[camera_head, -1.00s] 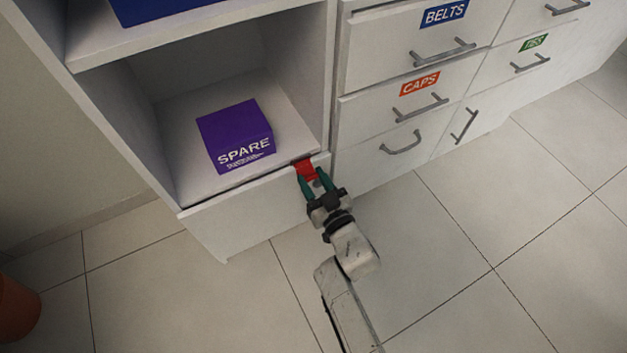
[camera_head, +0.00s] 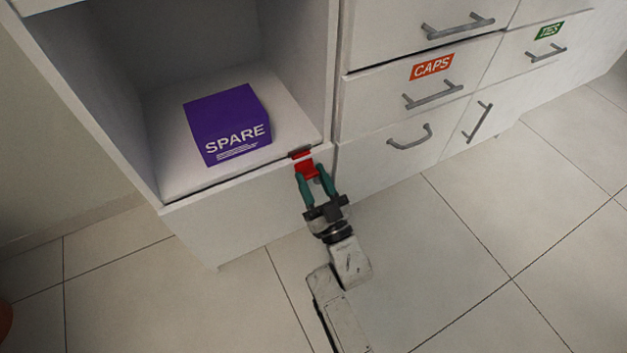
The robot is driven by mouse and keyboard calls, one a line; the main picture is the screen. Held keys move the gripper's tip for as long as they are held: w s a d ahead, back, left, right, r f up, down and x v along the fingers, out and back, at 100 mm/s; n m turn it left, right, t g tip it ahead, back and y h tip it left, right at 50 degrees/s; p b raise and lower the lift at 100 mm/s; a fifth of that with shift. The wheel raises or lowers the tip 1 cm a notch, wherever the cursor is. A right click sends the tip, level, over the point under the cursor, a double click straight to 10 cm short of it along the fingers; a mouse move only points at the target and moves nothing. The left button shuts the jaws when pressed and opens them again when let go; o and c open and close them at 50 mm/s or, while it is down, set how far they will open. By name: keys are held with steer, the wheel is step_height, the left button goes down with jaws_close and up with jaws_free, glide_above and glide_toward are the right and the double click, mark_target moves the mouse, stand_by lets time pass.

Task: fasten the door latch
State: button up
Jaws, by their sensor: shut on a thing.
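The red latch (camera_head: 304,163) sits at the top right corner of the white lower door (camera_head: 235,213), under the open compartment. A small grey piece (camera_head: 300,153) shows at the cabinet edge just above the red part. My gripper (camera_head: 311,176) reaches up from below, its two green fingers on the red latch and closed on it. The part of the latch between the fingertips is partly hidden. The lower door looks flush or nearly flush with the cabinet front; I cannot tell whether the latch is fastened.
A purple SPARE box (camera_head: 227,125) stands in the open compartment above the door. To the right are drawers with grey handles, one labelled CAPS (camera_head: 432,67), and a curved handle (camera_head: 409,137) lower down. The tiled floor (camera_head: 450,250) in front is clear.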

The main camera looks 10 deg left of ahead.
steer(key=shift+w+f+t+y, duration=0.1)
steer(key=shift+f+t+y, duration=0.1)
steer(key=shift+t+y, duration=0.15)
stand_by(0.5)
steer(key=o, duration=1.1)
steer(key=shift+c, duration=0.2)
steer(key=p+v, duration=0.1)
steer(key=v, duration=1)
steer(key=shift+a, duration=0.1)
